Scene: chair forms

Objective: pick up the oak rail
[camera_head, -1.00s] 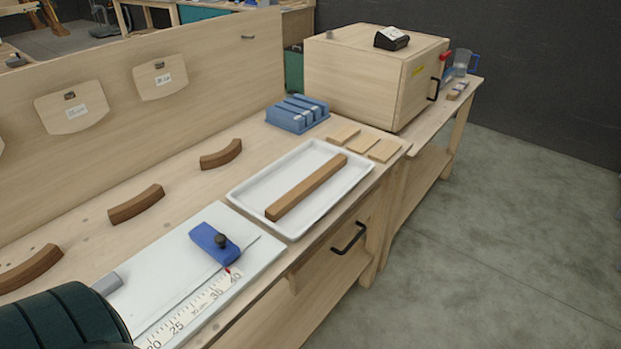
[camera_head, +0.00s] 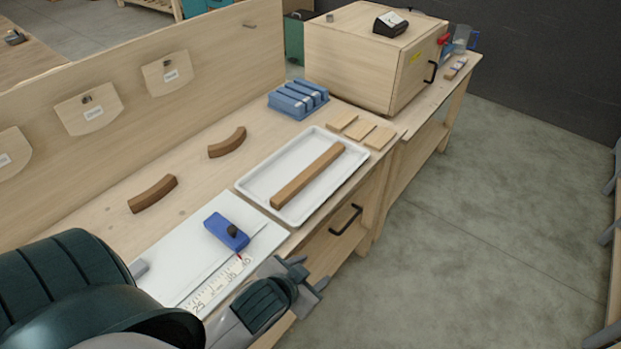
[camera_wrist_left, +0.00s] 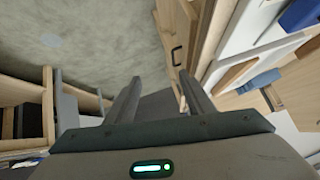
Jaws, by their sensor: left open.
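The oak rail (camera_head: 308,175) is a straight brown bar lying lengthwise in a white tray (camera_head: 247,183) on the workbench. It also shows in the left wrist view (camera_wrist_left: 232,76), at the right. My left gripper (camera_head: 308,276) is open and empty in front of the bench's front edge, nearer than the tray and apart from the rail. In the left wrist view its two fingers (camera_wrist_left: 160,92) stand apart with nothing between them. My right gripper does not show.
A white measuring board with a blue stop block (camera_head: 227,231) lies left of the tray. Curved brown pieces (camera_head: 153,194), thin wood slabs (camera_head: 361,132) and a blue rack (camera_head: 298,100) sit on the bench. A wooden box (camera_head: 365,60) stands behind.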

